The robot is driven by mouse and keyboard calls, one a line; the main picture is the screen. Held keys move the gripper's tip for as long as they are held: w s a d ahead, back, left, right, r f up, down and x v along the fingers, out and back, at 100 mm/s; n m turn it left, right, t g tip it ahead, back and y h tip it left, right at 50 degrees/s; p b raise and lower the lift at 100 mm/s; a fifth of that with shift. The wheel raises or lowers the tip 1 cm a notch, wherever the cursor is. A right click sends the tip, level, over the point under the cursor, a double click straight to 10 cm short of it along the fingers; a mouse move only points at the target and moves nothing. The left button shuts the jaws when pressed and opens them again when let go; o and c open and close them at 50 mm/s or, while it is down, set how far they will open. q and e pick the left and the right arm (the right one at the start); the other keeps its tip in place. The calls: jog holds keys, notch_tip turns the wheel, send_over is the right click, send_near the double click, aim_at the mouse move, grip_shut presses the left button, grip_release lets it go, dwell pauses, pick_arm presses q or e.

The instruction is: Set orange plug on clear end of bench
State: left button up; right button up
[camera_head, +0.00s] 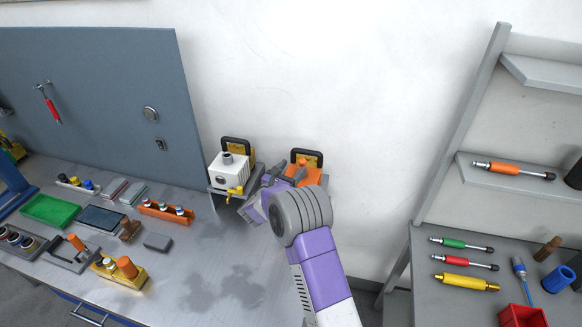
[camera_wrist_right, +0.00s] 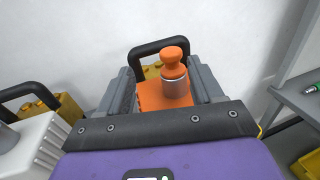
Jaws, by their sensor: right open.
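An orange plug (camera_wrist_right: 174,72) with a metal lower body stands upright on an orange block (camera_wrist_right: 150,95) in the right wrist view. My right gripper (camera_wrist_right: 165,88) is open, with its grey fingers on either side of the plug and block; I cannot tell whether they touch. In the head view my right gripper (camera_head: 284,178) is at the back of the bench (camera_head: 225,285), partly covering the orange block (camera_head: 312,178). Other orange-topped pieces stand on the bench, one in a grey fixture (camera_head: 76,242) and one on a yellow block (camera_head: 127,268). My left gripper is out of view.
A white block (camera_head: 229,172) stands left of my right gripper. An orange rack (camera_head: 165,212), a green tray (camera_head: 50,209) and a grey block (camera_head: 157,242) occupy the bench's left part. Its front right surface is bare. A shelf unit (camera_head: 455,210) with tools stands at right.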

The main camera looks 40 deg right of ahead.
aim_at(301, 163)
jog(key=shift+s+d+r, duration=0.2)
jog(key=shift+d+r, duration=0.45)
jog(key=shift+d, duration=0.05)
jog(key=x, duration=0.1)
jog(key=p+x, duration=0.1)
jog(key=x, duration=0.3)
jog(key=shift+s+d+f+p, duration=0.15)
jog(key=shift+s+d+p, duration=0.05)
jog(key=shift+d+p, duration=0.15)
jog(key=shift+w+d+f, duration=0.1)
jog(key=shift+w+d, duration=0.1)
jog(key=shift+d, duration=0.15)
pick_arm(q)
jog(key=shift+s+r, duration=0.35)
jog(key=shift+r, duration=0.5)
pick_arm(e)
jog(key=c, duration=1.1)
